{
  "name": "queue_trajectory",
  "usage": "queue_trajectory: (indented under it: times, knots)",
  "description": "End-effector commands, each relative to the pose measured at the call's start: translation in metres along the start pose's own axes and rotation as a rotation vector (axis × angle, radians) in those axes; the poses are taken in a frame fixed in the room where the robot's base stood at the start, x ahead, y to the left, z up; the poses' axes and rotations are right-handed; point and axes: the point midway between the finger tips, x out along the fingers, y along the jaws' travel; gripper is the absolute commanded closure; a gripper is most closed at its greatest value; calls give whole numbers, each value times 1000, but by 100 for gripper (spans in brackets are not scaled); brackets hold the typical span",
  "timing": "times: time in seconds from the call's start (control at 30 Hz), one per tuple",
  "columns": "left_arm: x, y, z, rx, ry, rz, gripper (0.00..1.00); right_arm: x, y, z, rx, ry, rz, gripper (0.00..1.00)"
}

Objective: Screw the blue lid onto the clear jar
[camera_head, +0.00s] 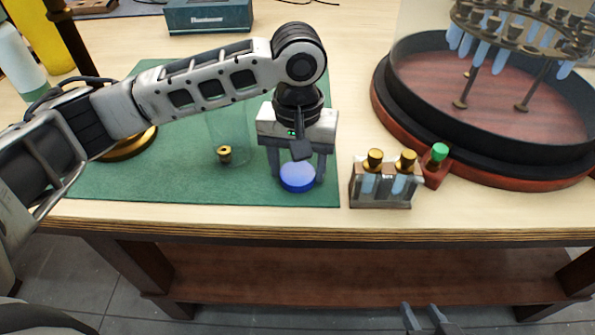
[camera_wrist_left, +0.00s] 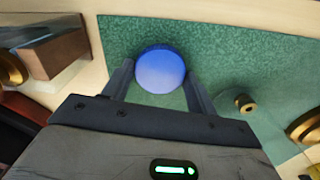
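The blue lid (camera_head: 298,178) is low at the green mat's front edge, with one finger of my left gripper (camera_head: 297,172) on each side. In the left wrist view the lid (camera_wrist_left: 160,70) sits between the fingertips of my left gripper (camera_wrist_left: 160,72), very close to both. I cannot tell whether the fingers press on it or whether it is off the mat. The clear jar (camera_head: 228,128) appears as a faint see-through shape on the mat, left of my left gripper and partly behind my arm. My right gripper (camera_head: 424,318) is at the bottom edge, fingers apart, empty.
A rack (camera_head: 382,200) with brass-capped vials and a green-capped vial (camera_head: 439,152) stand right of the mat (camera_head: 180,184). A large round case (camera_head: 490,165) fills the right. A dark green box (camera_head: 208,16) is behind.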

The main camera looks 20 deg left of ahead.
Motion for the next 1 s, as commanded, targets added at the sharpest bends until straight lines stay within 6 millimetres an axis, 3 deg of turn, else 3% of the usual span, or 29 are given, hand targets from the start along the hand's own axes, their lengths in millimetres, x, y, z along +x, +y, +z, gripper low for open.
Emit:
queue_trajectory:
  times: [0.03, 0.1, 0.57, 0.77, 1.0]
  knots:
    - [0, 0, 0, 0, 0, 0, 57, 0, 0, 0, 0, 0, 0, 64]
    - [0, 0, 0, 0, 0, 0, 68, 0, 0, 0, 0, 0, 0, 64]
    - [-6, 0, 0, 0, 1, 2, 68, -1, 0, -1, 0, 1, 0, 64]
    - [-31, 1, -1, -1, 4, 3, 68, -3, -1, -4, -3, 1, 2, 64]
    - [-83, 11, 39, 7, 5, 4, 68, -7, -1, -8, -12, -8, 7, 64]
